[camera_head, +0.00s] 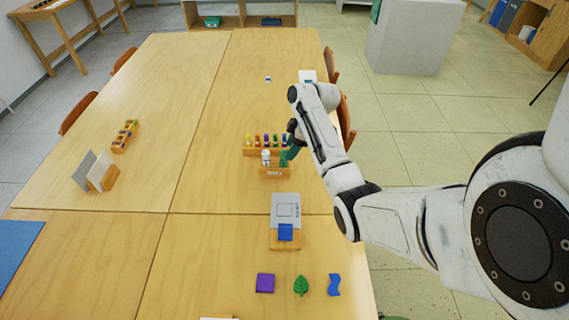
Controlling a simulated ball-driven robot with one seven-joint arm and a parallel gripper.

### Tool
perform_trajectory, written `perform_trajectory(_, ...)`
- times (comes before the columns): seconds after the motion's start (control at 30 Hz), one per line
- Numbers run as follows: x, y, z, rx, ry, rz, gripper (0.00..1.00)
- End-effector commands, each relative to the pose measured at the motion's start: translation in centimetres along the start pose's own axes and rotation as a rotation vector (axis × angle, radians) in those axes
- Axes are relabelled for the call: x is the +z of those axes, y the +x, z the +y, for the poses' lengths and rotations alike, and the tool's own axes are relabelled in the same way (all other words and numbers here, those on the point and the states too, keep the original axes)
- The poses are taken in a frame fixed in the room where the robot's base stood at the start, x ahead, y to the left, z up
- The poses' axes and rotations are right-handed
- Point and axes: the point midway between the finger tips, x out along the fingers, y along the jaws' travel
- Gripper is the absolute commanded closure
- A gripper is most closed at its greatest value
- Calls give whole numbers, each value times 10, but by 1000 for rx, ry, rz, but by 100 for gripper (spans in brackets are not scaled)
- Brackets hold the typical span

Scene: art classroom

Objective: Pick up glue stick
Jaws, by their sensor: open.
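A small wooden holder (275,173) stands on the table near the middle of the view. A small white upright item (266,157) stands in its left part; it may be the glue stick, but it is too small to be sure. A green item (284,160) stands to its right in the same holder. My gripper (290,151) is open at the holder's right side, close to the green item. The fingers are small and dark, and I cannot tell whether they touch anything.
A rack of several coloured jars (266,141) stands just behind the holder. A grey board (285,211) with a blue square lies in front. Purple (265,283), green leaf (301,286) and blue wavy (334,285) pieces lie nearer.

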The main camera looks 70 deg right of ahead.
Motion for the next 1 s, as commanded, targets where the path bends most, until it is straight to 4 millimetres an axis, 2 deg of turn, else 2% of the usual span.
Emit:
perform_trajectory(0.23,-1,16,0,-2,1,-1,43)
perform_trajectory(0.5,-3,52,0,-2,1,-1,43)
perform_trajectory(0.6,-3,60,1,0,1,-1,43)
perform_trajectory(0.87,-3,62,1,1,1,0,43)
perform_trajectory(1.0,-3,62,1,1,1,0,55)
